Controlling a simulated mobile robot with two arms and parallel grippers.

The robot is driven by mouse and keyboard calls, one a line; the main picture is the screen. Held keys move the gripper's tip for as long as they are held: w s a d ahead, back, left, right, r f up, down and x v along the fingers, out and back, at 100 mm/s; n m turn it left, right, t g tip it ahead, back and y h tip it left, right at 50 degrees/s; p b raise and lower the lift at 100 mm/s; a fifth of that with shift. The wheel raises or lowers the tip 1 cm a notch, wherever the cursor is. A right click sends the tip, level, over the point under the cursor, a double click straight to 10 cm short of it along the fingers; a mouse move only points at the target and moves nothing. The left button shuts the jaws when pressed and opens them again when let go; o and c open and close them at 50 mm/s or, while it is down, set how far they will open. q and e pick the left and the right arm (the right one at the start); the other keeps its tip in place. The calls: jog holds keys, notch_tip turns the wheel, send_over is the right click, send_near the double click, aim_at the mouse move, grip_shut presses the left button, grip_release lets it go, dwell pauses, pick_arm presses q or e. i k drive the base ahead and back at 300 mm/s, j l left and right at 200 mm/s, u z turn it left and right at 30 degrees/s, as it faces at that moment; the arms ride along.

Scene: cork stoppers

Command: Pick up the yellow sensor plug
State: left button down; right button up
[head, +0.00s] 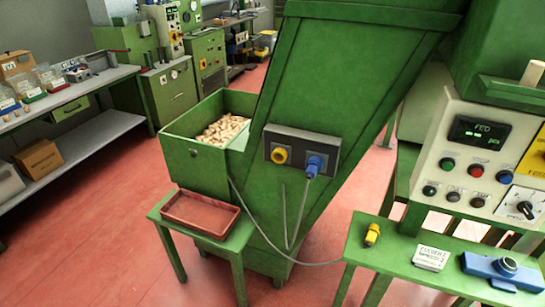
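The yellow sensor plug (372,235) lies on the green bench (388,258) at the lower right, near its left end. A thin grey cable runs from the plug's side of the bench leftward and up along the green machine. A grey socket panel (301,149) on the machine's sloped face has a yellow round socket (281,156) and a blue plug (314,166) seated at its right, with a cable hanging down. Neither of my grippers shows in the head view.
A label card (432,257) and a blue device (503,270) lie right of the plug. A red tray (200,214) sits on a small green table. A green hopper (190,160) holds corks. A control panel (478,160) stands above the bench.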

aim_at(372, 232)
jog(key=i+j+z, duration=0.2)
jog(key=i+j, duration=0.15)
jog(key=i, duration=0.3)
jog(key=i+j+z, duration=0.2)
jog(key=i+j, duration=0.3)
jog(key=i, duration=0.1)
